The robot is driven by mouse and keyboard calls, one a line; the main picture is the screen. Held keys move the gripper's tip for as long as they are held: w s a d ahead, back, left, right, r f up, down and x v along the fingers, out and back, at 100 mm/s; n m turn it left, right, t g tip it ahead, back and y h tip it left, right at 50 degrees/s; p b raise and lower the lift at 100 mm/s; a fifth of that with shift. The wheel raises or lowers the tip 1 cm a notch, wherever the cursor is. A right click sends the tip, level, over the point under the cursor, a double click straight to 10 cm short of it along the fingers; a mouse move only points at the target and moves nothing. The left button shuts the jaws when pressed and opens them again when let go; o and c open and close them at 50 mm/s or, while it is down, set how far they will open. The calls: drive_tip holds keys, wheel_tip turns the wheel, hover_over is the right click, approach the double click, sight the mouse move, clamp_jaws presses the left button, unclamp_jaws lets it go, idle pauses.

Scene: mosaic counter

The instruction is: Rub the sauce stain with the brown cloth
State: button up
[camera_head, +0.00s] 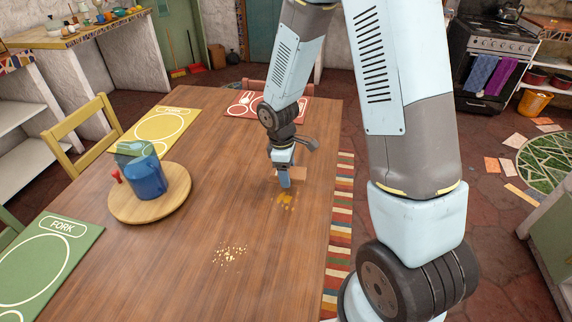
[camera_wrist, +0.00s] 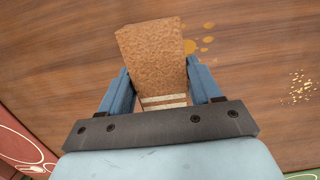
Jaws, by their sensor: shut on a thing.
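The brown cloth (camera_wrist: 155,55) is held between the two blue fingers of my gripper (camera_wrist: 163,88) in the wrist view, and it spreads out ahead of the fingertips. In the head view my gripper (camera_head: 285,178) points down low over the wooden table, and only a small part of the cloth (camera_head: 297,173) shows beside it. The sauce stain (camera_head: 286,199) is an orange-yellow patch on the table just in front of the gripper. In the wrist view the stain (camera_wrist: 206,40) shows as several spots right of the cloth. I cannot tell whether the cloth touches the table.
Crumbs (camera_head: 230,256) lie on the table nearer the front. A round wooden board (camera_head: 178,204) with a blue pitcher (camera_head: 147,178) stands at the left. Yellow (camera_head: 158,128), red (camera_head: 262,107) and green (camera_head: 40,262) placemats lie along the edges. The table around the stain is clear.

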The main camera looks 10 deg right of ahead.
drive_tip(key=shift+r, duration=1.3)
drive_tip(key=shift+s, duration=0.15)
